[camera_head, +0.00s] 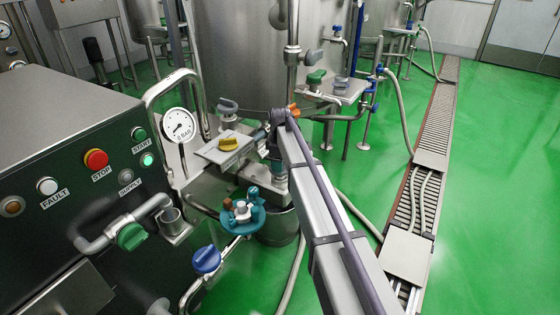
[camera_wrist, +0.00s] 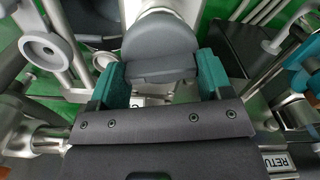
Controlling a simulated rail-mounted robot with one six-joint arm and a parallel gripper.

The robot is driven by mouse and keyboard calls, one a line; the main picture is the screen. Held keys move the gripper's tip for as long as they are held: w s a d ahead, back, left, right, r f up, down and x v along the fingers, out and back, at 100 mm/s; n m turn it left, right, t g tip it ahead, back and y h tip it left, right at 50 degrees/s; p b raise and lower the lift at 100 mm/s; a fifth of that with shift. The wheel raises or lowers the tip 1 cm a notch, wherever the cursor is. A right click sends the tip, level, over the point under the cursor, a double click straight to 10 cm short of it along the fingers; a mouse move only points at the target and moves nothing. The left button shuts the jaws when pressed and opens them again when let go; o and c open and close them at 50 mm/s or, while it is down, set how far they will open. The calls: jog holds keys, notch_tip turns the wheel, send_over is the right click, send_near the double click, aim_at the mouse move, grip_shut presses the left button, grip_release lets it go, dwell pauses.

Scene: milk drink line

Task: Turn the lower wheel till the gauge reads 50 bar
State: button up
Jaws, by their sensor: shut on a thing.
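A round white pressure gauge (camera_head: 180,125) marked BAR stands on a pipe beside the control cabinet. Its needle shows, but the scale is too small to read. In the wrist view my gripper (camera_wrist: 158,62) has its two teal fingers on either side of a dark grey rounded part (camera_wrist: 158,38), and it is shut on this part. I cannot tell for sure that it is the lower wheel. In the head view my arm comes up from the lower right, and the hold itself is not clear. A teal round fitting with a pale hub (camera_head: 240,213) stands below and to the left.
A steel cabinet with a red stop button (camera_head: 95,159) fills the left. A yellow handle (camera_head: 230,143) sits on a plate beside the arm. Green (camera_head: 131,236) and blue (camera_head: 206,260) valve handles stand in front. A large tank (camera_head: 245,50) stands behind.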

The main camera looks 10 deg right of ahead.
jog(key=shift+m, duration=1.5)
jog(key=o, duration=0.9)
notch_tip(320, 180, up, 11)
jog(key=p, duration=1)
jog(key=shift+f+p, duration=0.1)
jog(key=shift+p, duration=0.3)
